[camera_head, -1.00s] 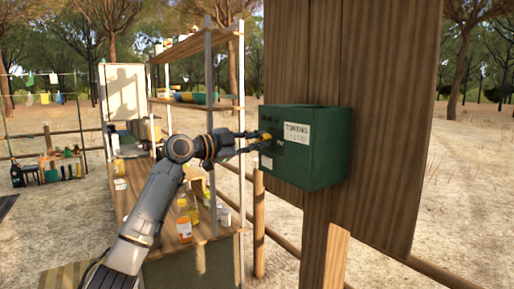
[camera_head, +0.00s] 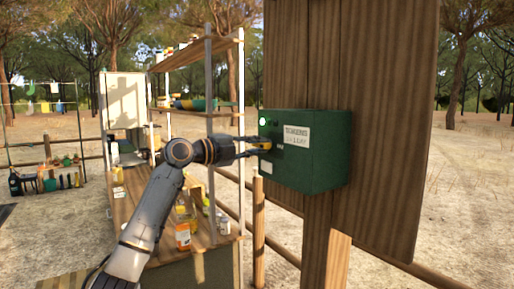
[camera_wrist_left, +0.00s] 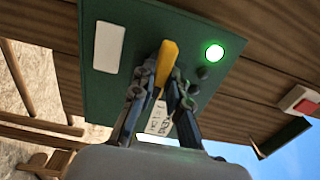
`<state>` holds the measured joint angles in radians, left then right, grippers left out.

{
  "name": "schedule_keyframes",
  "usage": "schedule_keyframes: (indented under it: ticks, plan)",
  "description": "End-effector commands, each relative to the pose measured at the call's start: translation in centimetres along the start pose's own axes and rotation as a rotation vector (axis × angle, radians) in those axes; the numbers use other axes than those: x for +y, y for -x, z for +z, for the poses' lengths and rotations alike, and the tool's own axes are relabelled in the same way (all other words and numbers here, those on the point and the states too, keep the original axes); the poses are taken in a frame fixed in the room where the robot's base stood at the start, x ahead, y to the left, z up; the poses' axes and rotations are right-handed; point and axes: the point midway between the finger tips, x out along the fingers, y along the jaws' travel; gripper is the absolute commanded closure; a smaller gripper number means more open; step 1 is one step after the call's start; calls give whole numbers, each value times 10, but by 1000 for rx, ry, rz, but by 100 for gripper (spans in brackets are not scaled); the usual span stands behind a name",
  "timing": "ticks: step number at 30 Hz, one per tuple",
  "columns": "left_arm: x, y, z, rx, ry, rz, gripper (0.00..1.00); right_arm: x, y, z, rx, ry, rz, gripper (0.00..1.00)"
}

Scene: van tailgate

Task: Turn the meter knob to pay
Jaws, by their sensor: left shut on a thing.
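The dark green meter box (camera_head: 325,168) is mounted on a wooden board and carries a white label reading TOKENS (camera_head: 297,135). Its yellow knob (camera_wrist_left: 166,62) sticks out between the fingers of my left gripper (camera_wrist_left: 168,88). In the head view the left gripper (camera_head: 262,145) reaches the box's front face from the left, shut on the knob. A round green light glows on the face, at its upper left in the head view (camera_head: 263,121) and right of the knob in the wrist view (camera_wrist_left: 215,53). My right gripper is not in view.
A wooden shelf unit (camera_head: 208,100) and a counter with bottles (camera_head: 183,232) stand to the left, close by my left arm. A wooden post (camera_head: 258,230) and rails are below the box. A red and white object (camera_wrist_left: 302,101) shows in the wrist view.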

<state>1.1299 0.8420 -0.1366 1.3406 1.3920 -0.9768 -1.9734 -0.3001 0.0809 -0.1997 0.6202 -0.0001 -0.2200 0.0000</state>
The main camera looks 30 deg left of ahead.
Motion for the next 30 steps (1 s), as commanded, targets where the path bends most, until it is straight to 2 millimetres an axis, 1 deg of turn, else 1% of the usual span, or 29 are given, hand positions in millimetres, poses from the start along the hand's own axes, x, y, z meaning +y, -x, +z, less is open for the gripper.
schedule_keyframes:
  ticks: [11, 12, 15, 25, 28, 30]
  plan:
    - [2, -1, -1, 2, -4, 5, 100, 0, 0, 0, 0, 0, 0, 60]
    - [2, -1, -1, 2, -3, 5, 81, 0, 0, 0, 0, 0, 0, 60]
    - [2, -1, 0, 2, -3, 4, 62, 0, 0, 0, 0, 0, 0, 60]
    - [1, 2, 0, 0, -3, 2, 62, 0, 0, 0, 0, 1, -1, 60]
    - [1, 10, 1, -2, -3, 2, 62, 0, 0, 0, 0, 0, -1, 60]
    - [2, 21, 2, -3, -5, 3, 62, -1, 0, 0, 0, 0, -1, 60]
